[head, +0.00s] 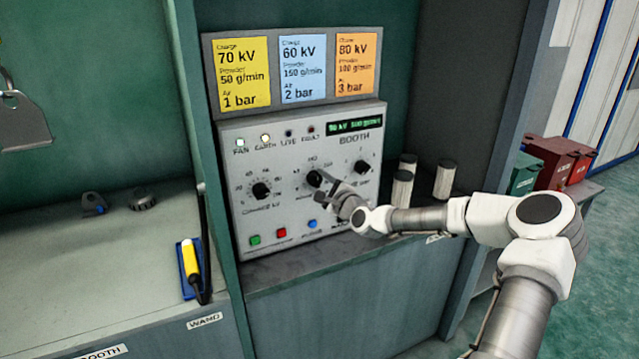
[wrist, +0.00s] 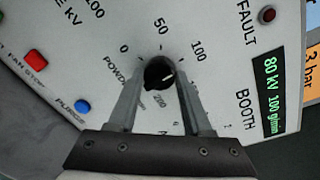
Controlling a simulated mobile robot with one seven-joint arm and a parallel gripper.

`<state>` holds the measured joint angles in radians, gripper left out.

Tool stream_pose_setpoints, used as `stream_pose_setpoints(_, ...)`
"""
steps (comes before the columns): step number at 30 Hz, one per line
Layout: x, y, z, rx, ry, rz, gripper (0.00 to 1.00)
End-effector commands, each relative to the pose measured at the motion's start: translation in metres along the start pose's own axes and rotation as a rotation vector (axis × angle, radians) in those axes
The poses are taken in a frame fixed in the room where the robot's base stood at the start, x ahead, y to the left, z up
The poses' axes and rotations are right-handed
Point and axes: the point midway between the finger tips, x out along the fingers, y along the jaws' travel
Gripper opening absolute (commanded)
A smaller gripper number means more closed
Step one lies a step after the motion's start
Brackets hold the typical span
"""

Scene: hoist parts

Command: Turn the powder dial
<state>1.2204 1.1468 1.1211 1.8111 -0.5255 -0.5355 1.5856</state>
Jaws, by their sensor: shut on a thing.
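The powder dial (head: 314,179) is the middle black knob on the grey control panel (head: 300,222). In the wrist view the dial (wrist: 158,73) sits between the fingertips, with scale marks 0, 50, 100 and 200 around it. A short white mark shows on its face; its exact reading is hard to tell. My gripper (head: 328,190) reaches the panel from the right. In the wrist view my gripper (wrist: 160,85) is shut on the powder dial, one finger on each side. The green display (wrist: 269,95) reads 80 kV 100 g/min.
The charge dial (head: 261,191) is left of the powder dial, another knob (head: 362,166) right of it. Green, red and blue buttons (head: 312,224) line the panel's bottom. Yellow, blue and orange cards (head: 357,64) hang above. White cylinders (head: 403,187) stand right of the panel.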

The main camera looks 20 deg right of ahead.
Motion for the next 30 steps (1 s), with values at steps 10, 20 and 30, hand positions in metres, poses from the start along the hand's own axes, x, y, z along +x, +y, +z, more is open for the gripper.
stream_pose_setpoints(10, 0.0000, -0.0003, -0.0001, 0.074, -0.006, 0.001, 0.00)
stream_pose_setpoints(20, 0.0001, -0.0002, -0.0001, 0.076, -0.006, 0.001, 0.00)
stream_pose_setpoints(30, 0.0001, -0.0001, -0.0001, 0.075, -0.006, 0.001, 0.80)
